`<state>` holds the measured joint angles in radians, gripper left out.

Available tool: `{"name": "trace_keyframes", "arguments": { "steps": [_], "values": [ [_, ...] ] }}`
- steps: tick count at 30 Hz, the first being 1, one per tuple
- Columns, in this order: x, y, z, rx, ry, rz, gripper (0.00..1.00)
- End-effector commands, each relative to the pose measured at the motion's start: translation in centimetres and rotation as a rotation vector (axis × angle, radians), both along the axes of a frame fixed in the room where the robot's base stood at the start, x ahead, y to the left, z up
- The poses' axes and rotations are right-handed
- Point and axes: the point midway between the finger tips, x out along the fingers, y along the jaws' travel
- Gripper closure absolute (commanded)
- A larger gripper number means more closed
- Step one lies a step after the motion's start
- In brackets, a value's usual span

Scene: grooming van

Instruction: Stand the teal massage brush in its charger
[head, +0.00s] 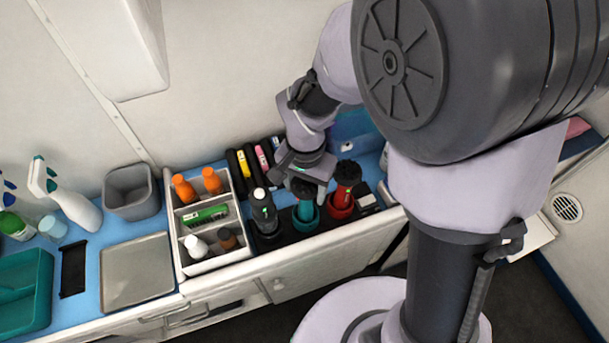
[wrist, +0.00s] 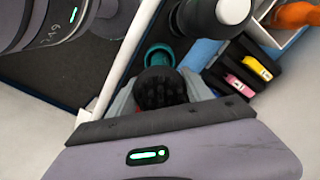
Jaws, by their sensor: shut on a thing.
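The teal massage brush (head: 305,209) has a black bristle head, which also shows between my fingers in the wrist view (wrist: 160,88). It looks about upright. My gripper (head: 305,178) is shut on it near its head. The brush's lower end is at the teal charger cup (head: 306,224), whose rim shows just beyond the bristles in the wrist view (wrist: 158,53). The lower end appears within the rim, but I cannot tell whether it rests on the bottom.
A red brush (head: 348,175) stands in a red cup (head: 341,208) close on the right. A black clipper (head: 264,212) stands close on the left. A white caddy (head: 190,263) holds several bottles. Yellow and pink-labelled items (wrist: 258,68) stand behind. A metal tray (head: 138,272) lies further left.

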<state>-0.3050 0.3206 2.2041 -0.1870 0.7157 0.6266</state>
Motion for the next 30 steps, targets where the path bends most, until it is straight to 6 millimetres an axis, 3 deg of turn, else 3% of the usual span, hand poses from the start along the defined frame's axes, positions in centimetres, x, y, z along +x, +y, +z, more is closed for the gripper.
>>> {"name": "trace_keyframes", "arguments": {
  "steps": [7,8,11,19,22,30],
  "values": [
    [0.0,0.0,-0.2,0.000,0.000,0.000,1.00],
    [0.0,0.0,-0.3,0.000,0.000,0.000,0.39],
    [0.0,0.0,-0.1,0.000,0.000,0.000,0.20],
    [0.0,0.0,-0.1,0.000,0.000,0.000,0.20],
    [0.0,0.0,0.8,0.000,-0.001,0.000,0.20],
    [0.0,0.1,8.4,0.002,-0.003,-0.001,0.20]
  ]
}}
